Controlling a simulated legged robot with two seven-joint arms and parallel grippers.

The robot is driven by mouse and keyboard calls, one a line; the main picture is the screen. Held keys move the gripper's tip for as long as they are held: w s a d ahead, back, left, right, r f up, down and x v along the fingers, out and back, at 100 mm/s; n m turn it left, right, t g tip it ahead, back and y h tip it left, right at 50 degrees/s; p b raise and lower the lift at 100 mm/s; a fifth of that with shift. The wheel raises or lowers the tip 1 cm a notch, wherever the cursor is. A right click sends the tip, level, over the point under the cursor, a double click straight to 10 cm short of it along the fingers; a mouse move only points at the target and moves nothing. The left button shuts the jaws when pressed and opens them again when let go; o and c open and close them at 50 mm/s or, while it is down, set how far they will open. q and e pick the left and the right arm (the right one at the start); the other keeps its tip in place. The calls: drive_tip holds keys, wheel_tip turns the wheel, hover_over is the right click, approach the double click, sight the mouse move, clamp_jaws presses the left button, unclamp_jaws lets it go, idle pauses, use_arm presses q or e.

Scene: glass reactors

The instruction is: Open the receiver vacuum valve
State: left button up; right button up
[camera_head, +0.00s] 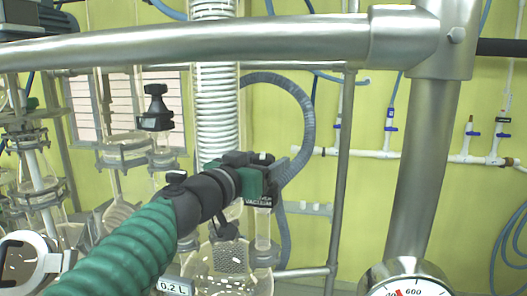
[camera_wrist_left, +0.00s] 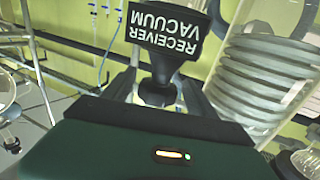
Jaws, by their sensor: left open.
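The receiver vacuum valve shows in the left wrist view as a black knob and stem (camera_wrist_left: 158,88) below a black tag (camera_wrist_left: 170,32) reading RECEIVER VACUUM, upside down there. In the head view part of the tag (camera_head: 258,201) shows beside my gripper, above a glass neck. My left gripper (camera_head: 274,172), on its green sleeved arm, is at the valve. In the left wrist view its fingers (camera_wrist_left: 160,82) stand apart on both sides of the black knob. Whether they touch it is unclear. My gripper hides much of the valve in the head view. My right gripper is out of view.
A steel rail (camera_head: 200,45) crosses above, joined to a thick post (camera_head: 425,150) at right. A glass coil condenser (camera_head: 217,115) and a grey hose (camera_head: 300,110) are close behind the gripper. A gauge (camera_head: 405,286) is at bottom right. Another black valve (camera_head: 156,108) stands to the left.

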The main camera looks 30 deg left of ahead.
use_arm(q)
drive_tip(key=shift+s+r, duration=0.1)
drive_tip(key=shift+r, duration=0.05)
drive_tip(key=shift+c, duration=0.4)
drive_tip(key=shift+s+d, duration=0.1)
drive_tip(key=shift+c, duration=1.1)
drive_tip(key=c, duration=1.1)
drive_tip(key=shift+n+y, duration=0.3)
drive_tip(key=shift+y, duration=0.4)
